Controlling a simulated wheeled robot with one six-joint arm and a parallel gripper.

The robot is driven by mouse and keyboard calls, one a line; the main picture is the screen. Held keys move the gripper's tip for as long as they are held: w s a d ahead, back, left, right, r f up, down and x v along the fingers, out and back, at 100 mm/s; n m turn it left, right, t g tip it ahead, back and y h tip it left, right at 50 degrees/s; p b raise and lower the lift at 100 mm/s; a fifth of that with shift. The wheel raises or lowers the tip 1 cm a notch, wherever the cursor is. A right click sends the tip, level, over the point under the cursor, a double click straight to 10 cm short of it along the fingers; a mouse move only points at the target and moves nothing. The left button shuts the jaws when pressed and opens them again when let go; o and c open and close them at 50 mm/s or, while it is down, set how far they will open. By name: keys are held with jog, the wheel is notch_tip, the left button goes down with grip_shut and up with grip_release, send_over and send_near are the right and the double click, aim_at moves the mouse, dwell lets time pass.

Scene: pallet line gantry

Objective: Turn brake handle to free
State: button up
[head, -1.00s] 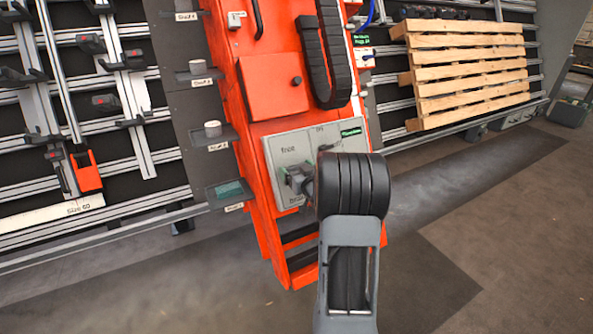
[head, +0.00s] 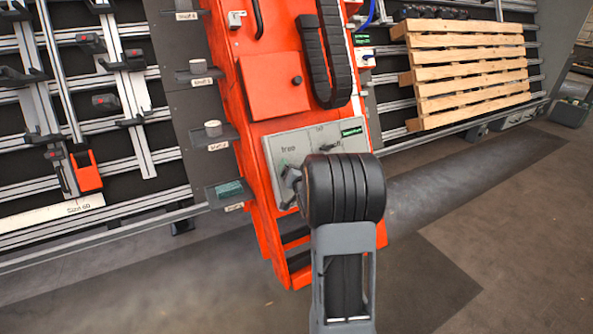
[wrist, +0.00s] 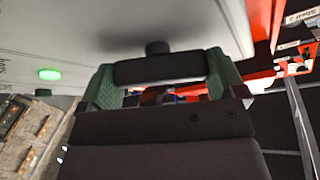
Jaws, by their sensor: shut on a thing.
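The brake handle is a dark bar (wrist: 160,69) on a short round stem, standing off a pale panel in the wrist view. My gripper (wrist: 160,78) is shut on it, with a green-padded finger at each end of the bar. In the head view, my gripper (head: 289,187) is at the lower left of the grey control panel (head: 290,142), mostly behind my arm. The handle's pointing direction is hidden in the head view.
The panel sits on an orange gantry column (head: 277,85) with a black cable chain (head: 325,60). A shelf strip (head: 190,100) with small parts runs along its left side. A wooden pallet (head: 465,70) leans at the right. Floor at the lower right is clear.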

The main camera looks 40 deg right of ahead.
jog(key=m+g+h, duration=0.1)
jog(key=m, duration=0.3)
jog(key=m+g+h, duration=0.1)
jog(key=m+g, duration=0.1)
jog(key=m, duration=0.1)
jog(key=shift+a+m, duration=0.1)
jog(key=shift+m, duration=0.3)
jog(key=m+g+p, duration=0.1)
jog(key=m, duration=0.1)
jog(key=shift+r+m+g, duration=0.15)
jog(key=shift+m+g, duration=0.15)
jog(key=shift+m+g+p, duration=0.7)
jog(key=shift+m+p, duration=0.45)
jog(key=shift+m, duration=0.25)
jog(key=o, duration=0.6)
jog(key=shift+o, duration=0.2)
